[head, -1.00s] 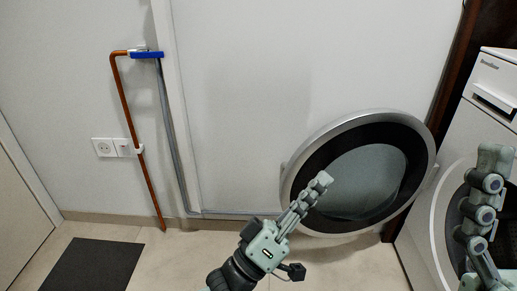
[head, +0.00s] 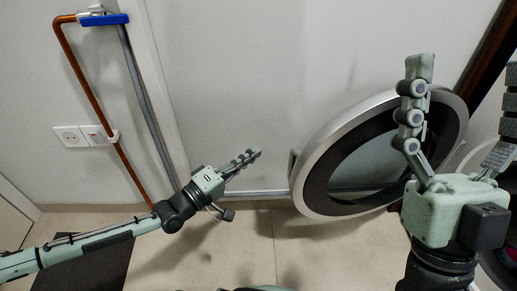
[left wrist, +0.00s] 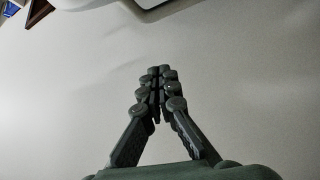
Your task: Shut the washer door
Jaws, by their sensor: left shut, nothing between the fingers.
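The washer door (head: 312,165) is a round porthole with a silver rim, a black ring and grey glass. It stands swung open, away from the washer. My left gripper (head: 256,153) is shut and empty, to the left of the door and apart from it in the picture. Its closed fingers also show in the left wrist view (left wrist: 158,75). My right gripper (head: 463,85) has its fingers spread wide and empty, in front of the door's right part.
A copper pipe (head: 85,90) with a blue piece (head: 105,20) runs down the wall at left, by a white socket (head: 70,137). A dark mat (head: 95,265) lies on the floor at left. The tiled floor (head: 300,245) below the door is clear.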

